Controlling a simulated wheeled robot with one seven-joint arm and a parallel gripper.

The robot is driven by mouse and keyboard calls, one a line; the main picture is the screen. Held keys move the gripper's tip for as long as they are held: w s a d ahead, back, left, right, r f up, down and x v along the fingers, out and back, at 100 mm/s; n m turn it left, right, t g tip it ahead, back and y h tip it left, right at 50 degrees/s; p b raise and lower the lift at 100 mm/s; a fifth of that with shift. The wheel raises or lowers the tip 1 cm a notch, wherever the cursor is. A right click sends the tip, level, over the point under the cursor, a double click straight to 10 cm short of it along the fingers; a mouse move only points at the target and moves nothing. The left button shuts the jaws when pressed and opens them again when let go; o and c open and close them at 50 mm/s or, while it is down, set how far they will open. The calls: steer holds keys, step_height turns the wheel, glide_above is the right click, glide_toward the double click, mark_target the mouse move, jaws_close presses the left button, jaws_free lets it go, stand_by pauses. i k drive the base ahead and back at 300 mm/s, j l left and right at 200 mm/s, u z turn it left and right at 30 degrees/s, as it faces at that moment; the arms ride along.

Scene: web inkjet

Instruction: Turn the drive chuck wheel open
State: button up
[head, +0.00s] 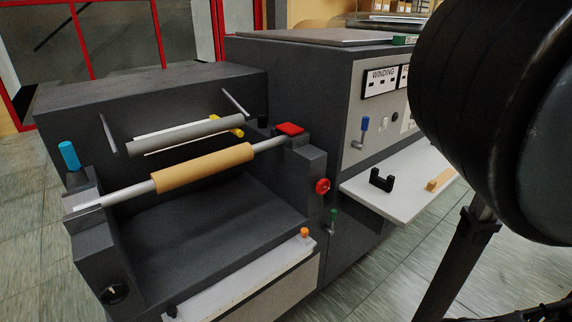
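A small red wheel (322,186) sits on the outer side of the dark right-hand support block (304,160) of the machine; it is probably the drive chuck wheel. A black round knob (113,294) sits on the front of the left-hand side block. A shaft with a tan roll (203,167) spans between the two blocks. Whether the chuck is open or closed cannot be told. My gripper cannot be made out in the head view. A large dark part of my arm fills the upper right, well apart from the red wheel.
A white shelf (400,192) juts out right of the red wheel, bearing a black bracket (381,180) and a wooden block (441,180). A green-topped lever (333,216) is just below the wheel. A red cap (290,128) tops the block. Open floor lies in front of the shelf.

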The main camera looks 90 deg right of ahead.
mark_target(323, 185)
steer(key=z, duration=2.1)
